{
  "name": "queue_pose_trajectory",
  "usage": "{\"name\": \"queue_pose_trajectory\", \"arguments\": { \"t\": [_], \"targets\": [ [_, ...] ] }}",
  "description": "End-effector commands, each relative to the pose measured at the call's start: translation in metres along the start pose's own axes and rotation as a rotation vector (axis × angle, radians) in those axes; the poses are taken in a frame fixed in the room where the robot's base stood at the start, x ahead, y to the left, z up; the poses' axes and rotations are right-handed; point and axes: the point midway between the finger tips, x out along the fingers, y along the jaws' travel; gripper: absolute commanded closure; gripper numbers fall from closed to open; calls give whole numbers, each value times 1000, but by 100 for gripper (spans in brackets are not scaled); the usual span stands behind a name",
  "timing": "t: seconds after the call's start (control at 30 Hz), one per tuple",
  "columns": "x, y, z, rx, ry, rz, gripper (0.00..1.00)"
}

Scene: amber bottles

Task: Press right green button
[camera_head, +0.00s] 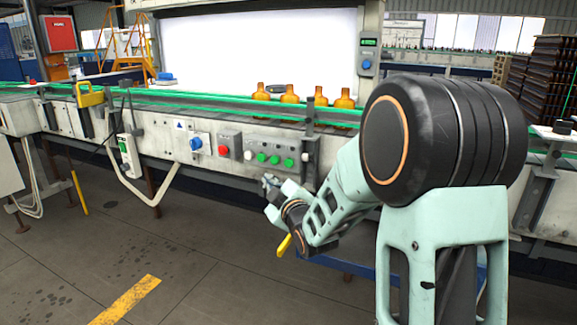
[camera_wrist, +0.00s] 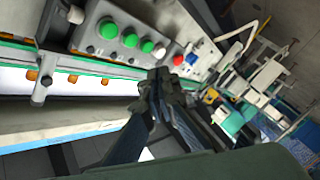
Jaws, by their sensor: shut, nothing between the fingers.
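Three green buttons sit in a row on a grey control panel (camera_head: 270,146) on the conveyor's front. In the head view the right green button (camera_head: 288,163) is the end one of the row. The wrist view is turned around, and there the same button (camera_wrist: 108,29) appears leftmost of the greens. The middle green button (camera_head: 274,160) and left green button (camera_head: 261,157) are beside it. My gripper (camera_head: 268,181) is shut and empty, in front of and below the panel. In the wrist view its closed fingers (camera_wrist: 160,76) show below the buttons, apparently apart from them.
A white button (camera_head: 248,154) is left of the greens. A red button (camera_head: 223,149) and a blue knob (camera_head: 196,143) are farther left. Several amber bottles (camera_head: 289,94) stand on the conveyor above. The floor in front is clear.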

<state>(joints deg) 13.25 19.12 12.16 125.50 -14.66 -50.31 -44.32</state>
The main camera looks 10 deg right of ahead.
Motion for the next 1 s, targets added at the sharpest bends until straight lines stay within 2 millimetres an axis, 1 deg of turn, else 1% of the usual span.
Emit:
{"name": "queue_pose_trajectory", "arguments": {
  "t": [0.23, 0.37, 0.73, 0.8, 1.0],
  "targets": [
    [1, 2, 1, 0, -2, 0, 100],
    [6, 6, 4, 1, -4, 1, 100],
    [40, 33, 29, 1, -5, 0, 100],
    [47, 35, 35, 0, -3, 1, 100],
    [58, 43, 44, 0, -3, 1, 100]
  ]
}}
